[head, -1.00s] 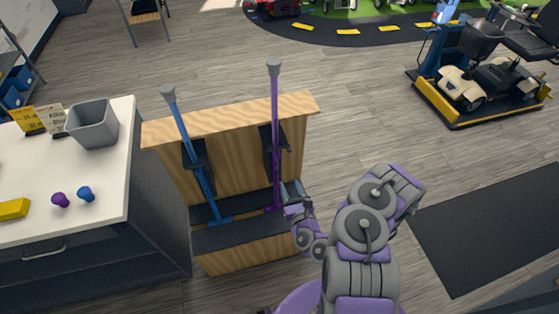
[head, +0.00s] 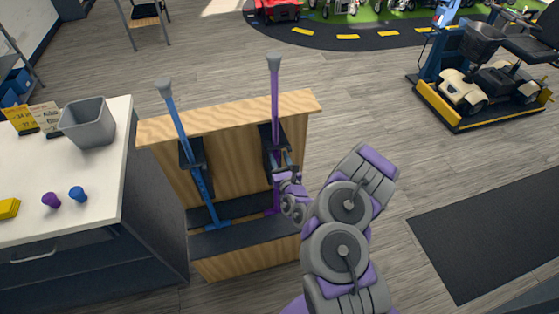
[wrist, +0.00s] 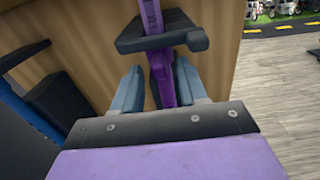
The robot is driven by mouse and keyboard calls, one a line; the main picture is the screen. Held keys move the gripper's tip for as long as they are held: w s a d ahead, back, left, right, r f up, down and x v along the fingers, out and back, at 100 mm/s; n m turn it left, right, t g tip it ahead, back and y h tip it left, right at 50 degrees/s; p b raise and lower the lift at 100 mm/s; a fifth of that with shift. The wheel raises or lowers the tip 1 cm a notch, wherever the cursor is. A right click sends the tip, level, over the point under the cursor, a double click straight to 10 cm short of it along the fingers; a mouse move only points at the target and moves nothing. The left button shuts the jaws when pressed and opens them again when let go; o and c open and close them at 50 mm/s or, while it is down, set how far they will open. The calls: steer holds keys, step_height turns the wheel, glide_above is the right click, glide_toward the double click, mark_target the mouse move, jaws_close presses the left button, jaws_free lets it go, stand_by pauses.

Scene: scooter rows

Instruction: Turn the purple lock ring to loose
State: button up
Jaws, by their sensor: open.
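A purple pole (head: 275,100) with a grey cap stands upright in the right slot of a wooden rack. No separate purple lock ring can be made out on it. A dark bracket (wrist: 158,37) crosses the pole in the wrist view, with a rounded stub at its right end. My gripper (wrist: 160,85) is open, with one grey finger on each side of the purple pole just below the bracket. I cannot tell whether the fingers touch the pole. In the head view my gripper (head: 284,172) is at the lower half of the pole, partly hidden by my wrist.
A blue pole (head: 185,130) leans in the left slot of the wooden rack (head: 230,118). A white-topped counter (head: 80,180) at the left bears a grey bin (head: 88,124), a purple knob (head: 51,200) and a blue knob (head: 78,194).

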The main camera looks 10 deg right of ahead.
steer(key=shift+w, duration=0.2)
jaws_close()
stand_by(0.3)
steer(key=shift+d+y, duration=0.2)
steer(key=shift+y, duration=0.1)
steer(key=shift+w+d+n+g+y+b, duration=0.35)
steer(key=shift+d+n+g+y+b, duration=0.25)
steer(key=shift+n+g+y, duration=0.95)
steer(key=shift+w+d+n+g+y+b, duration=0.35)
steer(key=shift+d+n+g+y+b, duration=0.35)
steer(key=shift+n+y, duration=1.5)
steer(key=shift+w+d+n+g+y+b, duration=0.55)
steer(key=shift+n+g+y, duration=0.7)
steer(key=shift+y, duration=1.3)
steer(key=shift+s+d+g, duration=0.1)
steer(key=shift+d+g, duration=0.05)
steer(key=shift+g, duration=0.15)
